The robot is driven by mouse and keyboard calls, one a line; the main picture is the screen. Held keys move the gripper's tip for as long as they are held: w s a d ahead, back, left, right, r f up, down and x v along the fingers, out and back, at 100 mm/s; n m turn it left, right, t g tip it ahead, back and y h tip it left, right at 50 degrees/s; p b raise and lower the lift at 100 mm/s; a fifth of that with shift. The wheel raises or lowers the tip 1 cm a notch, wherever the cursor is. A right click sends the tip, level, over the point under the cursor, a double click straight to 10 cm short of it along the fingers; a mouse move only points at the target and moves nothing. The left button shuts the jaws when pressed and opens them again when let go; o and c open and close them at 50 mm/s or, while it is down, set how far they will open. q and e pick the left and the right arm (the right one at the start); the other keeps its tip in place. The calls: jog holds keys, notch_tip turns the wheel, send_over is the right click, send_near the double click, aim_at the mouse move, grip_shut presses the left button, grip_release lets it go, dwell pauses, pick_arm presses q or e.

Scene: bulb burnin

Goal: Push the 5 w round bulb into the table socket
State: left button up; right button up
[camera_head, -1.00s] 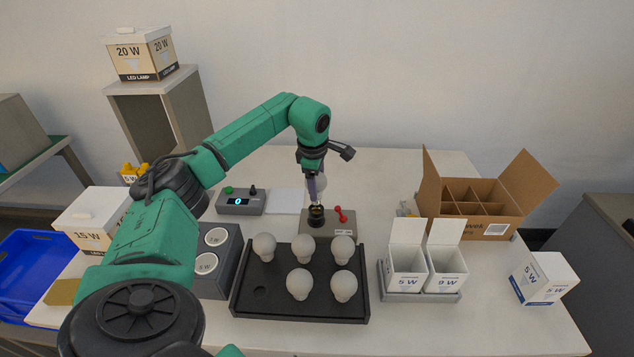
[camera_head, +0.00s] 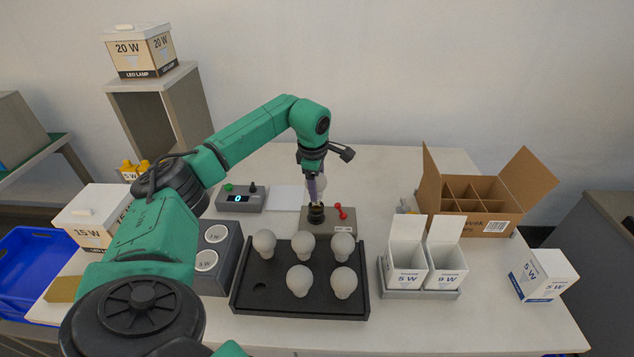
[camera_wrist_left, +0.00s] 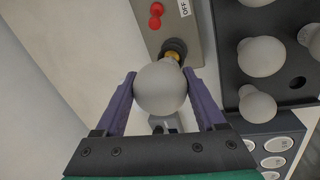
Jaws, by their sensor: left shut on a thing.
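My left gripper (camera_wrist_left: 160,90) is shut on a white round bulb (camera_wrist_left: 161,88), seen large in the left wrist view between its two purple fingers. The bulb's brass base points at the dark table socket (camera_wrist_left: 174,47) and meets its mouth; how deep it sits I cannot tell. In the head view the left gripper (camera_head: 316,185) is upright directly over the socket (camera_head: 316,212), and its fingers hide much of the bulb (camera_head: 321,184). The socket stands on a grey-brown box (camera_head: 328,230) with a red lever (camera_head: 341,211). My right gripper is not in view.
A black tray (camera_head: 240,303) with several white bulbs and one empty hole lies in front of the socket. A meter (camera_head: 240,199) reading 0 stands to the left. Open 5 W and 9 W cartons (camera_head: 406,262) and a divided cardboard box (camera_head: 480,205) stand to the right.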

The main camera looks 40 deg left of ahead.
pick_arm(q)
jog(key=shift+s+b+x, duration=0.15)
jog(key=shift+b+x, duration=0.25)
jog(key=shift+x, duration=0.3)
jog(key=shift+s+b+x, duration=0.1)
jog(key=shift+b+x, duration=0.25)
jog(key=shift+x, duration=0.35)
jog(key=o, duration=1.3)
jog(key=shift+d, duration=0.1)
jog(key=b+v, duration=0.1)
jog(key=v, duration=1.3)
jog(key=shift+r, duration=0.25)
